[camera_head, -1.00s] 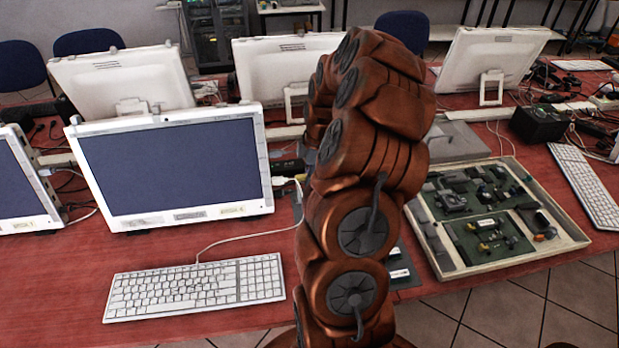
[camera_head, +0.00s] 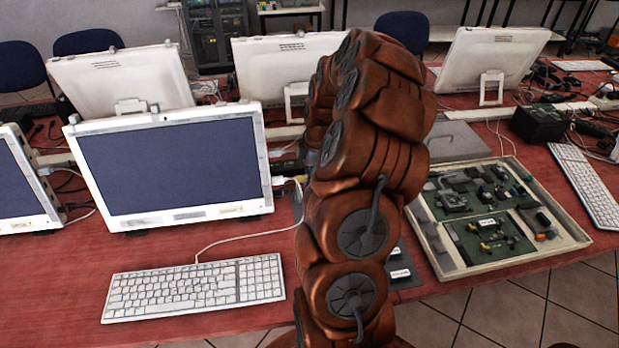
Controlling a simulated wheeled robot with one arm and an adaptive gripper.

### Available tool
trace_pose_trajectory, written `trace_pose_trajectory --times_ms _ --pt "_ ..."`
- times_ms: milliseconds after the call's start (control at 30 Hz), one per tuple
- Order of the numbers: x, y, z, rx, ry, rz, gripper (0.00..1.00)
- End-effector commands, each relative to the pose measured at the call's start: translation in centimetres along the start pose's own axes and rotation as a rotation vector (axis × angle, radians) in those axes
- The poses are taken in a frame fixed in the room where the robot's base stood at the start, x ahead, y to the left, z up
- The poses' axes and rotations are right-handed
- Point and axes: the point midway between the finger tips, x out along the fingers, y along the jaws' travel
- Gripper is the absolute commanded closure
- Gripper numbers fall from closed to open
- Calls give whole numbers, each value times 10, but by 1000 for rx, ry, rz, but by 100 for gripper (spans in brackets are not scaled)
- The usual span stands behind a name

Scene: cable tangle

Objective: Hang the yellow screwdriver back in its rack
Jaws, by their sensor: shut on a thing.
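I cannot make out a yellow screwdriver or its rack in the head view. My copper-brown arm rises through the middle of the picture and hides part of the table behind it. My gripper does not show; the arm bends away at the top and its end is hidden.
A white monitor (camera_head: 170,165) and a white keyboard (camera_head: 195,288) stand on the red table (camera_head: 60,285) at left. A tray of circuit parts (camera_head: 478,266) lies right of my arm. A black box (camera_head: 538,124), another keyboard (camera_head: 585,185) and loose cables lie farther right.

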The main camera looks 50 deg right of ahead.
Motion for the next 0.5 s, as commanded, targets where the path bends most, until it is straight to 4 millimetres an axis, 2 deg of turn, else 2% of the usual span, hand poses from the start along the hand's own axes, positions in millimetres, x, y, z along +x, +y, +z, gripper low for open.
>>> trace_pose_trajectory --times_ms 500 --pt "7 0 1 0 0 0 100"
